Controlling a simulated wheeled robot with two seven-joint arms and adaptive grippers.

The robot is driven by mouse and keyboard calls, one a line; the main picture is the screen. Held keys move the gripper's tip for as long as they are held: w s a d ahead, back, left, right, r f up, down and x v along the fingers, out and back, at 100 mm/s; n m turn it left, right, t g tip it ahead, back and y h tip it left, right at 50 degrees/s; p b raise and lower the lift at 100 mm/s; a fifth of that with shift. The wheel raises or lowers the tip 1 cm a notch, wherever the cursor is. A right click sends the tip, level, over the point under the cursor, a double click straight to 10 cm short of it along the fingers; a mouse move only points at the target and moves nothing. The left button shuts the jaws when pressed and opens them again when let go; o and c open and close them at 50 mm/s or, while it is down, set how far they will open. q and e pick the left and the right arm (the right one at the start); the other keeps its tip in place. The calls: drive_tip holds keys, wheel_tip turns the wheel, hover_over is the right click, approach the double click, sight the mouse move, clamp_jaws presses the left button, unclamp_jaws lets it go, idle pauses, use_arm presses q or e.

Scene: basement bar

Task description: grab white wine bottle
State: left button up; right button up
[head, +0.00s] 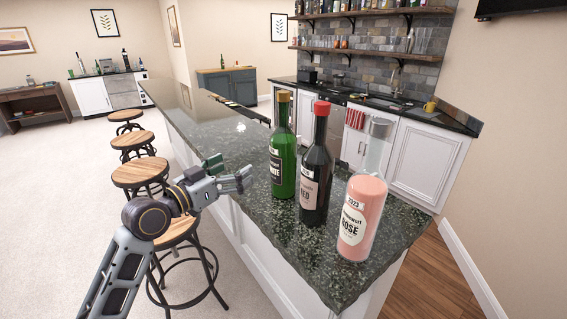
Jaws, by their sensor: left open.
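The white wine bottle (282,160) is green glass with a tan cap and a dark label ending in "ITE". It stands upright on the bar counter, leftmost of three bottles. My left gripper (243,174) is open and empty at the counter's left edge, with its fingertips pointing right toward the green bottle. A gap shows between the fingertips and the bottle. My right gripper is not in the view.
A dark red wine bottle (315,170) stands close to the right of the green one. A pink rosé bottle (362,205) stands nearest, at the right. The dark stone counter (215,125) is clear farther back. Several stools (140,174) line its left side.

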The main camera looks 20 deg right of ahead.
use_arm(q)
drive_tip(key=s, duration=0.1)
drive_tip(key=s+d+r+m+g, duration=0.1)
drive_tip(key=s, duration=0.1)
drive_tip(key=s+d+r+m+h, duration=0.1)
drive_tip(key=s, duration=0.1)
drive_tip(key=shift+r+g, duration=0.2)
drive_tip(key=shift+g, duration=0.2)
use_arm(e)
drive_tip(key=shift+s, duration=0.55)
